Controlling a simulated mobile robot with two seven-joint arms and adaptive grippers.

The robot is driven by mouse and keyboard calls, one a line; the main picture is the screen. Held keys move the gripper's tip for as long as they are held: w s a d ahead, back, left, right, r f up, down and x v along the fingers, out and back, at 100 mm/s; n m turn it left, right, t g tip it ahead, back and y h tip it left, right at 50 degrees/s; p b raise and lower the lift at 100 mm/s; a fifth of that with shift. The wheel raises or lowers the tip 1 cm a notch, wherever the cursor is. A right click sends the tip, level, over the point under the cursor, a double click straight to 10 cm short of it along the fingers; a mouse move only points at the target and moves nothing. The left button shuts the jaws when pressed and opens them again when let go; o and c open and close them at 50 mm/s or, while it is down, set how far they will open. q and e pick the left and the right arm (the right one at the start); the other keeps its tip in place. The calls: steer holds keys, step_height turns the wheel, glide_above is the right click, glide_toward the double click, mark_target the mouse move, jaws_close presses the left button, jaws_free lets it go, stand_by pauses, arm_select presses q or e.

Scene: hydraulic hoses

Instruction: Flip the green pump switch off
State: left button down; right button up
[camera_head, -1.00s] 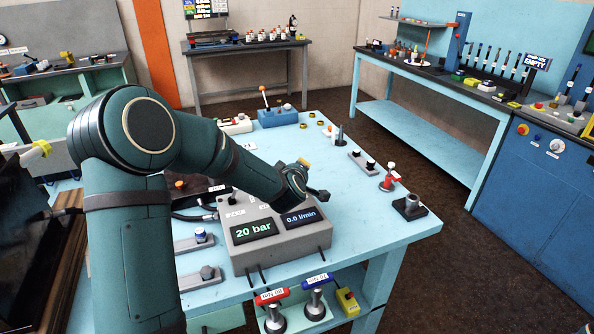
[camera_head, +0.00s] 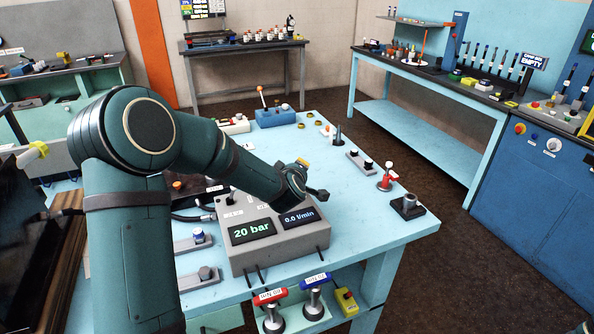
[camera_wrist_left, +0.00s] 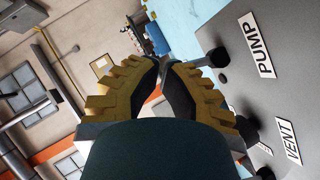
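The grey console (camera_head: 282,250) sits on the light blue table, with lit displays reading 20 bar and 0.0 l/min. In the left wrist view its face (camera_wrist_left: 288,88) carries a PUMP label (camera_wrist_left: 257,45) and a VENT label (camera_wrist_left: 288,142). A dark, round-tipped switch (camera_wrist_left: 218,58) stands beside PUMP, and another dark knob (camera_wrist_left: 249,124) is near VENT. No green shows on either. My left gripper (camera_wrist_left: 162,65) has yellow ridged fingers with tips drawn together, nothing visible between them. My left wrist hangs over the console in the head view. My right gripper is not in view.
Red and blue T-handles (camera_head: 270,297) (camera_head: 316,279) stand below the table's front edge beside a yellow box (camera_head: 346,301). Small fittings (camera_head: 386,177) (camera_head: 408,207) stand on the right of the table.

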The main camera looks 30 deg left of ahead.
arm_select(q)
steer(key=shift+r, duration=0.1)
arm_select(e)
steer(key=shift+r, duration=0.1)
arm_select(q)
steer(key=shift+r+p, duration=0.45)
steer(key=shift+r, duration=0.25)
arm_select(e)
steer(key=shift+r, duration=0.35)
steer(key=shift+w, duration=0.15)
